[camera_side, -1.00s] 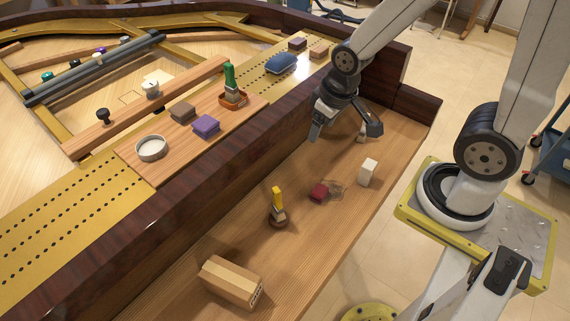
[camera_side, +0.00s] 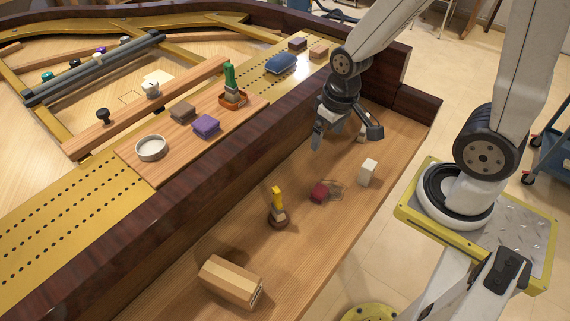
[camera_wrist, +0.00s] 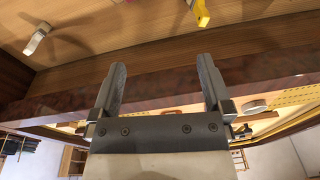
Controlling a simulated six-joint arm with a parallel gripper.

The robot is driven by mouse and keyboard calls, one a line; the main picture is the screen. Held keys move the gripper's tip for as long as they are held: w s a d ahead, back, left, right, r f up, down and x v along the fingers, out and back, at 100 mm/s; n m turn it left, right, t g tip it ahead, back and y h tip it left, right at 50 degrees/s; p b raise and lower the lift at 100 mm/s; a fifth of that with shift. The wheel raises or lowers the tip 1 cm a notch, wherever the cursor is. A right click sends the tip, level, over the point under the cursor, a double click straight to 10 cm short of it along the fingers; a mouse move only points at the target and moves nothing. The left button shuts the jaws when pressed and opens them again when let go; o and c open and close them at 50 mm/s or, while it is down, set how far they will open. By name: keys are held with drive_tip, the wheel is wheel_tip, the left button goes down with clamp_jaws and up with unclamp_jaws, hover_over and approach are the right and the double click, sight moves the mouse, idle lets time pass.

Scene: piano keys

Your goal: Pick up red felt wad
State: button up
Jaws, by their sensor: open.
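A dark red felt wad (camera_side: 319,193) lies on the wooden shelf, beside a faint outlined patch on the wood. My gripper (camera_side: 345,136) is above the shelf, up and to the right of the wad in the side view, with its two fingers spread apart and nothing between them. In the wrist view my gripper (camera_wrist: 162,85) is also open and empty, with the dark wooden rail behind its fingers.
A white block (camera_side: 367,172) stands right of the wad. A yellow-handled brush (camera_side: 278,205) stands to its left, and a cardboard box (camera_side: 231,281) lies nearer the front. A dark wooden rail (camera_side: 190,200) borders the shelf. A purple block (camera_side: 206,126) sits on the board beyond it.

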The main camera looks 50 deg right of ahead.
drive_tip(key=s+f+m+g+y, duration=0.3)
drive_tip(key=s+f+m, duration=0.1)
drive_tip(key=f, duration=0.1)
drive_tip(key=m+t+h, duration=0.2)
drive_tip(key=m+t, duration=1.3)
drive_tip(key=m, duration=1.5)
approach(327, 194)
drive_tip(key=w, duration=0.1)
drive_tip(key=w+a, duration=0.1)
drive_tip(key=w, duration=0.1)
drive_tip(key=shift+a, duration=0.15)
drive_tip(key=shift+s+d+f+h, duration=0.2)
drive_tip(key=shift+s+f+h, duration=0.1)
drive_tip(key=shift+f, duration=0.1)
drive_tip(key=shift+w, duration=0.2)
drive_tip(key=shift+x, duration=1.2)
